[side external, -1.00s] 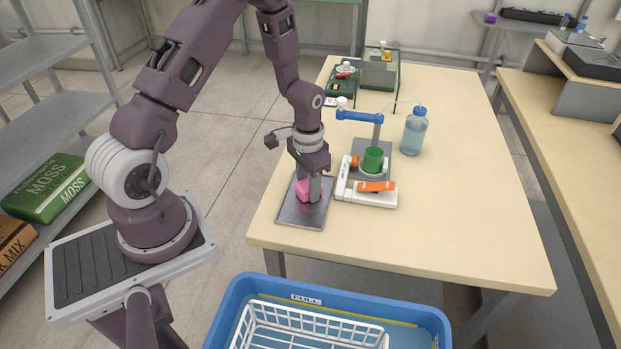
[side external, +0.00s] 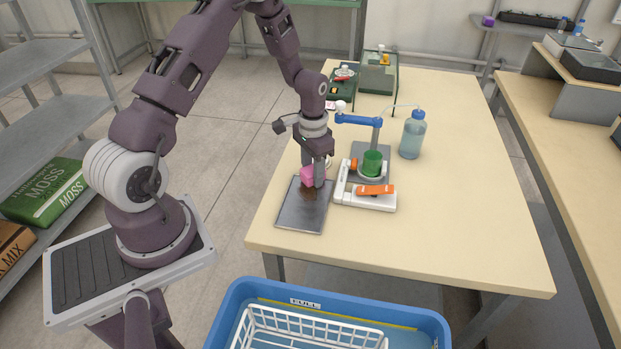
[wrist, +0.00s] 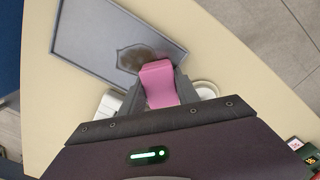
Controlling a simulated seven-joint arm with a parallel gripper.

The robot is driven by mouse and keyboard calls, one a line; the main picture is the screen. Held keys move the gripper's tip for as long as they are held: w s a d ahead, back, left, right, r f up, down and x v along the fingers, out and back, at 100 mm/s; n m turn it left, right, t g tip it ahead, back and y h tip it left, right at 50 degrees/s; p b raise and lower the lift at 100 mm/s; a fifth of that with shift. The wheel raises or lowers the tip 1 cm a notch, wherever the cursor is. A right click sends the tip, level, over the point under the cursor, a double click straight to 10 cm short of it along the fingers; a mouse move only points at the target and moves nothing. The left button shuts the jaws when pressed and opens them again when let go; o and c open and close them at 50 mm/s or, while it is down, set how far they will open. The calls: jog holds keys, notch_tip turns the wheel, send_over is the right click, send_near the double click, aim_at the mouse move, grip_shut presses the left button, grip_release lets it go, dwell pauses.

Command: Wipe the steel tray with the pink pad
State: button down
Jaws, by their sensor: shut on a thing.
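The steel tray (side external: 298,214) lies flat near the left edge of the table in the side view. It also fills the upper left of the wrist view (wrist: 88,40). A dark brown stain (wrist: 130,56) shows on the tray beside the pad. My gripper (side external: 314,178) is shut on the pink pad (side external: 307,175), at the tray's far end. In the wrist view the pad (wrist: 158,84) sits between the fingers, partly over the tray's edge by the stain. I cannot tell whether the pad touches the tray.
A white and orange device (side external: 372,197) stands close to the tray's right, with a green cup (side external: 372,163) behind it. A wash bottle (side external: 412,136) stands farther right. Green boxes (side external: 378,74) stand at the back. A blue crate (side external: 240,290) is below the front edge. The table's right side is clear.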

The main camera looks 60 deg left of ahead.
aim_at(362, 237)
jog(key=shift+d+r, duration=0.1)
jog(key=shift+r, duration=3.75)
jog(key=shift+d, duration=0.2)
jog(key=d+m, duration=0.1)
jog(key=d, duration=0.1)
jog(key=d+m, duration=0.1)
jog(key=d, duration=0.2)
jog(key=w+d+m, duration=0.1)
jog(key=d, duration=0.1)
jog(key=shift+d+r, duration=0.35)
jog(key=s+d+r+m, duration=0.1)
jog(key=d+m, duration=0.5)
jog(key=d, duration=0.6)
jog(key=f, duration=0.9)
jog(key=shift+s+d+f, duration=0.2)
jog(key=shift+d+f, duration=0.05)
jog(key=shift+f, duration=0.15)
